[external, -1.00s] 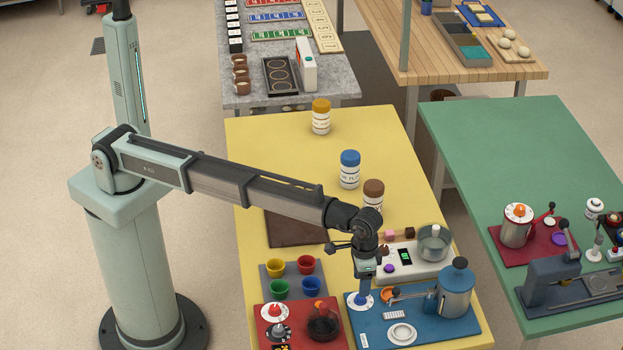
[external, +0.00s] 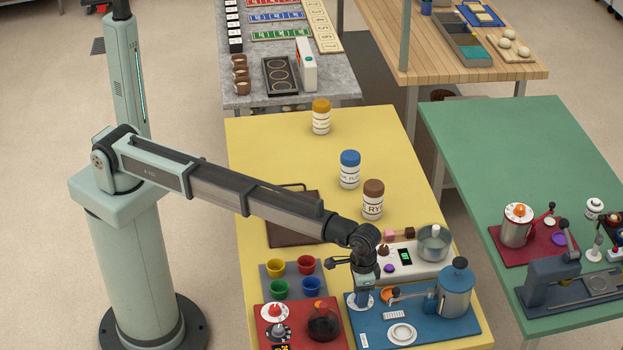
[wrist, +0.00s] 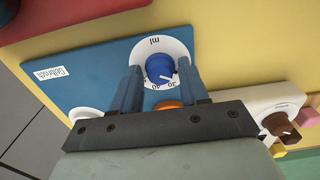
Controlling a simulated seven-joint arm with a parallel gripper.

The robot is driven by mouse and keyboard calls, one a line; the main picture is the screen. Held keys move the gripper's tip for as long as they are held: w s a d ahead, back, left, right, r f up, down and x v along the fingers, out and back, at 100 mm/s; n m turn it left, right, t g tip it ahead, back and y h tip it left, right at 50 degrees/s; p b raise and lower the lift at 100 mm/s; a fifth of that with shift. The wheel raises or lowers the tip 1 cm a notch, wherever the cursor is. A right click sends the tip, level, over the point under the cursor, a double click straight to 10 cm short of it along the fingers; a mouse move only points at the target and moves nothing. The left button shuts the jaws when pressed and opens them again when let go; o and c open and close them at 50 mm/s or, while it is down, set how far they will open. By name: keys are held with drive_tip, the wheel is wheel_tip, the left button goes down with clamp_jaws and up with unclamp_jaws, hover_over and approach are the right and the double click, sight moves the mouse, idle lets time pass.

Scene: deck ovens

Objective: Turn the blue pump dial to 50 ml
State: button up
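The blue pump dial (wrist: 160,68) sits on a white round scale plate marked "ml" (wrist: 176,45) on the blue pump board (wrist: 95,70). Its white pointer line faces the lower right in the wrist view, towards small numerals that I cannot read surely. My gripper (wrist: 161,75) has its two fingers apart, one on each side of the dial. Slim gaps seem to show between fingers and dial; contact is unclear. In the external view my gripper (external: 362,298) points down over the scale plate, and the dial is mostly hidden there.
On the blue board stand a blue-grey vessel (external: 455,292), an orange part (external: 387,295) and a white dish (external: 402,333). A white device with a display (external: 425,262) is behind. Coloured cups (external: 276,267) and a red board (external: 262,320) are to the left.

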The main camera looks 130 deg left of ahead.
drive_tip(key=c, duration=0.7)
drive_tip(key=shift+o, duration=0.2)
drive_tip(key=m, duration=0.4)
drive_tip(key=shift+m, duration=0.3)
drive_tip(key=m, duration=1.1)
drive_tip(key=shift+m, duration=0.4)
drive_tip(key=m, duration=0.6)
drive_tip(key=shift+m, duration=0.4)
